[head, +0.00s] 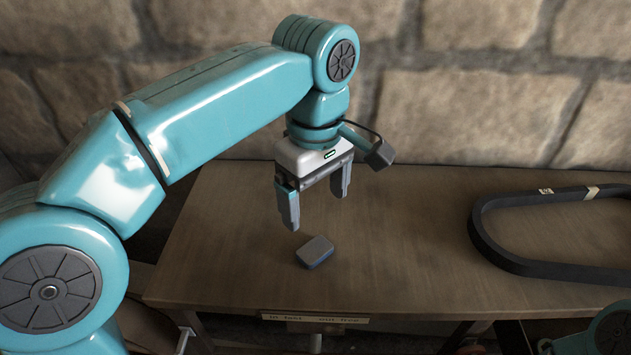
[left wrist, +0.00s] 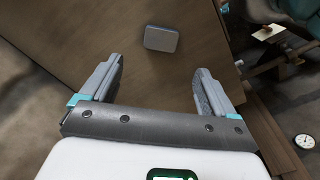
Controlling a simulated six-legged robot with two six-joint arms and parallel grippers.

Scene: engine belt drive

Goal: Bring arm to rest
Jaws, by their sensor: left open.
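My left gripper (head: 316,205) is open and empty in the head view, pointing down above the wooden table. Its two fingers also show spread apart in the left wrist view (left wrist: 160,88). A small grey block with rounded corners (head: 315,252) lies flat on the table, below and apart from the fingertips. The same block shows beyond the fingers in the left wrist view (left wrist: 161,38). My right gripper is not in view.
A black belt loop (head: 545,268) with a pale tag lies on the right of the wooden table (head: 400,260). A label strip (head: 315,318) is on the front edge. A stone wall (head: 470,110) stands behind. A round dial (left wrist: 304,141) shows at the right of the wrist view.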

